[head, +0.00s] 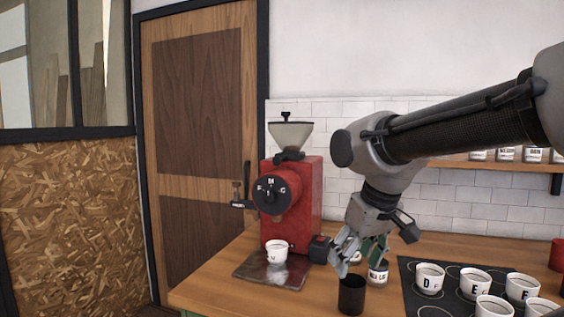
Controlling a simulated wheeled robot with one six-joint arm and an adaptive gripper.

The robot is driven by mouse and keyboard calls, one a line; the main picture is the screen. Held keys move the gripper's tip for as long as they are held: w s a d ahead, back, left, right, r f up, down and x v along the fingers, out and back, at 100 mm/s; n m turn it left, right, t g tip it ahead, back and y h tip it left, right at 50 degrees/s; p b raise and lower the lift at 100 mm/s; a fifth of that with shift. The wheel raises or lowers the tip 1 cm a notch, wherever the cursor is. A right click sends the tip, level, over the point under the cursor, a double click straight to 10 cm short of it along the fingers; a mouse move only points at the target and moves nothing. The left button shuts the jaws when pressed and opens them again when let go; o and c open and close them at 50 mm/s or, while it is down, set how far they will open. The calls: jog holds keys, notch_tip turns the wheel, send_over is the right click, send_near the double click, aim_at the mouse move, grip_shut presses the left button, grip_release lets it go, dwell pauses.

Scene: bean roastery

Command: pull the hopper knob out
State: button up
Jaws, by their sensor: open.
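A red grinder (305,195) stands on the wooden counter near its left end. A pale hopper (291,135) sits on top of it, with a small black knob-topped stem (286,116) above the hopper. A dark fitting (289,155) shows at the hopper's neck; its details are too small to tell, so I cannot be sure which part is the hopper knob. My gripper (356,254) is open and points down to the right of the grinder, lower than the hopper and apart from it.
A black cup (352,294) and a labelled tin (378,273) stand close below my gripper. A white cup (277,250) sits on the grinder's dark tray (262,273). Several lettered cups stand on a black mat (408,268) at right. Space above the grinder is clear.

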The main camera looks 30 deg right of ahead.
jog(key=d+f+m, duration=0.1)
jog(key=d+f+m+g, duration=0.1)
jog(key=d, duration=0.1)
jog(key=shift+w+d+g, duration=0.15)
jog(key=shift+w+g, duration=0.05)
jog(key=shift+g, duration=0.1)
jog(key=c, duration=0.7)
jog(key=w+m, duration=0.1)
jog(key=w+f+m+y, duration=0.1)
jog(key=w+d+m, duration=0.1)
jog(key=shift+f+y, duration=0.3)
grip_shut()
jog(key=w+d+r+m+t+y, duration=0.3)
jog(key=w+m+t, duration=0.1)
jog(key=w, duration=0.7)
jog(key=w+d+r+m+t+y, duration=0.3)
jog(key=w+m+t, duration=0.15)
jog(key=w, duration=0.75)
jog(key=w+d+r+n+t, duration=0.1)
jog(key=w+r+t, duration=0.4)
jog(key=r, duration=0.6)
jog(key=shift+w+d+r, duration=0.15)
jog(key=shift+w+r, duration=0.05)
jog(key=shift+w, duration=0.5)
